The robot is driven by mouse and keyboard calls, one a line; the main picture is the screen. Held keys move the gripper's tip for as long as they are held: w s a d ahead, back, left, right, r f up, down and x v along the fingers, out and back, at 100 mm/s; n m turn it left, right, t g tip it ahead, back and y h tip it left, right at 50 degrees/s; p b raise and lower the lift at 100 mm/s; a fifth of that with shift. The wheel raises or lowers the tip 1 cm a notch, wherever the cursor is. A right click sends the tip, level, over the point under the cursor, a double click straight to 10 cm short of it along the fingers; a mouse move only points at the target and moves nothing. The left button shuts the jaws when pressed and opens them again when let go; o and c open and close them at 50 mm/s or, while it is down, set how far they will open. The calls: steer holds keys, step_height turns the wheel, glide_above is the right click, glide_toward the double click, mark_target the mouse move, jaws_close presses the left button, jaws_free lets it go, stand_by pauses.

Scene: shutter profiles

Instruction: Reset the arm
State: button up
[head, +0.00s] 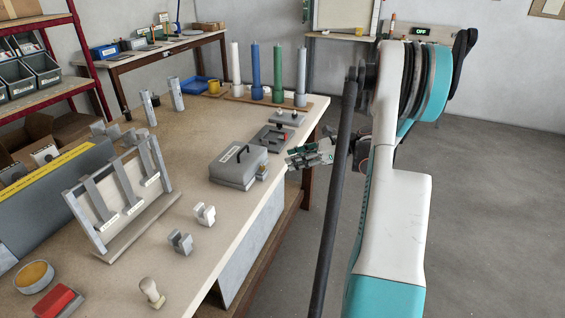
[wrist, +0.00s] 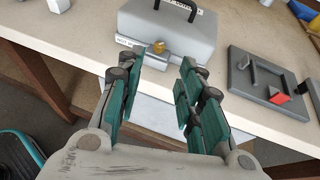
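My arm (head: 392,200) rises at the right of the head view, over the floor beside the workbench (head: 215,240). My gripper (head: 308,158) is at the bench's right edge, to the right of a grey case (head: 238,166) with a black handle. In the wrist view my gripper (wrist: 158,90) has its green-padded fingers apart with nothing between them. The grey case (wrist: 170,32) with a brass-coloured latch lies beyond the fingertips, apart from them as far as I can tell.
A grey fixture with a red part (wrist: 275,90) lies right of the case. Blue, green and white columns (head: 278,75) stand at the bench's far end. A slanted rack with shutter profiles (head: 120,195) stands left. Open floor (head: 490,200) lies to the right.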

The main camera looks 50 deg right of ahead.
steer(key=shift+v, duration=0.95)
